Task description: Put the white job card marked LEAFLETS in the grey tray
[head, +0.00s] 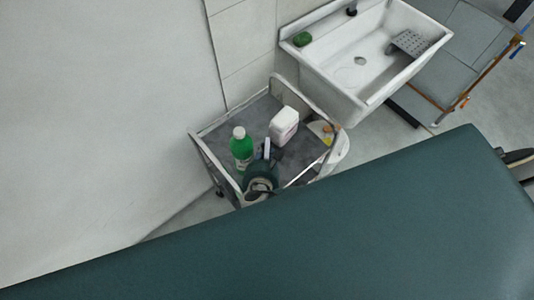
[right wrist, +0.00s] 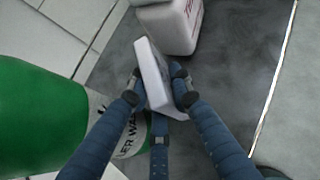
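A white, thin, block-like piece, which looks like the job card (right wrist: 152,72), stands between the fingertips of my right gripper (right wrist: 158,88) in the right wrist view. Fingers touch it on both sides. No marking on it can be read. In the head view the card (head: 267,147) shows as a small white sliver in my right gripper (head: 264,162), low over the grey trolley top, between a green bottle and a white canister. No separate grey tray can be made out. My left gripper is not in view.
The green bottle (head: 241,147) stands left of the gripper, and the white canister (head: 284,126) is close behind it. The trolley has a raised metal rim (head: 213,124). A white bucket (head: 341,150) stands beside it. A white sink (head: 345,80) is behind right.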

